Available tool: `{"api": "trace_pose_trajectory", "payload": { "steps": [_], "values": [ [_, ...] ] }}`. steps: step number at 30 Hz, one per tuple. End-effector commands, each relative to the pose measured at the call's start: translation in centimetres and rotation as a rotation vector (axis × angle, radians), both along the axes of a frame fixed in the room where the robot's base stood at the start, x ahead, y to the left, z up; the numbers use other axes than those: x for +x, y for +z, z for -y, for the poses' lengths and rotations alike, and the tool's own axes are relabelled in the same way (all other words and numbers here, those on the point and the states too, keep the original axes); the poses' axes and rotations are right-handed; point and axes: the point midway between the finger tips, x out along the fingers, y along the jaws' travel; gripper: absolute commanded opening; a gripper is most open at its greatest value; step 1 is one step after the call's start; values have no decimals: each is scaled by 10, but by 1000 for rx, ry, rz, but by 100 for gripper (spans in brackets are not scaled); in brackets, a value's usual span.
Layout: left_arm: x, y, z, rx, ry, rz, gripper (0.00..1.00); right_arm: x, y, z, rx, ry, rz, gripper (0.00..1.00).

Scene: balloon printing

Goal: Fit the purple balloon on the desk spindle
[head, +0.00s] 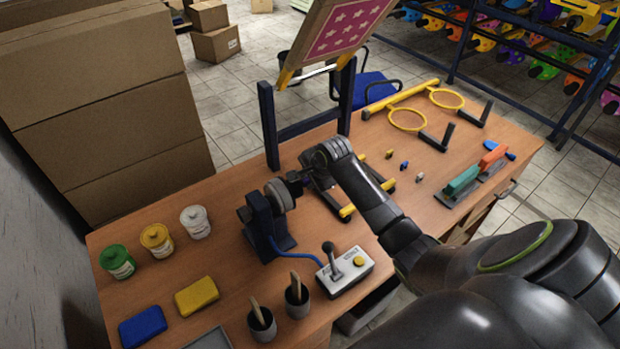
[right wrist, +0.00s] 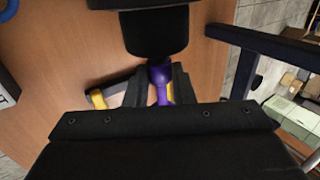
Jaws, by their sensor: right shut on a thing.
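The purple balloon (right wrist: 161,76) shows in the right wrist view between the fingers of my right gripper (right wrist: 159,90), which is shut on it. The balloon's upper end meets or lies just below a black round part at the top of that view; I cannot tell whether they touch. In the head view my right gripper (head: 303,180) is beside the dark blue desk spindle stand (head: 263,223) with its pale grey disc (head: 280,196). The balloon cannot be made out there. My left gripper is not in view.
A grey joystick box (head: 345,272) stands in front of the spindle, joined by a blue cable. A dark blue frame (head: 268,125) with a pink star screen stands behind. Paint jars (head: 157,240) and sponges (head: 197,296) lie left. Cups (head: 262,324) stand at the front.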

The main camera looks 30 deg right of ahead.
Motion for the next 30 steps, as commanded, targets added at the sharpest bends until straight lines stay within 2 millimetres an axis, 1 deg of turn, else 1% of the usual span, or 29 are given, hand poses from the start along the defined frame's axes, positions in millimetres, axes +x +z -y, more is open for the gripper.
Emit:
{"api": "trace_pose_trajectory", "payload": {
  "steps": [7,8,12,13,22,30],
  "values": [
    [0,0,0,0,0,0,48,0,0,-1,2,1,0,10],
    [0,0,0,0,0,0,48,0,0,-1,2,1,0,26],
    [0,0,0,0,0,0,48,0,0,-1,2,1,0,45],
    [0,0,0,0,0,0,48,0,0,-1,2,1,0,48],
    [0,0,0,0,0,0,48,-1,2,0,1,0,1,48],
    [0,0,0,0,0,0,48,-13,24,1,0,1,3,48]
  ]
}}
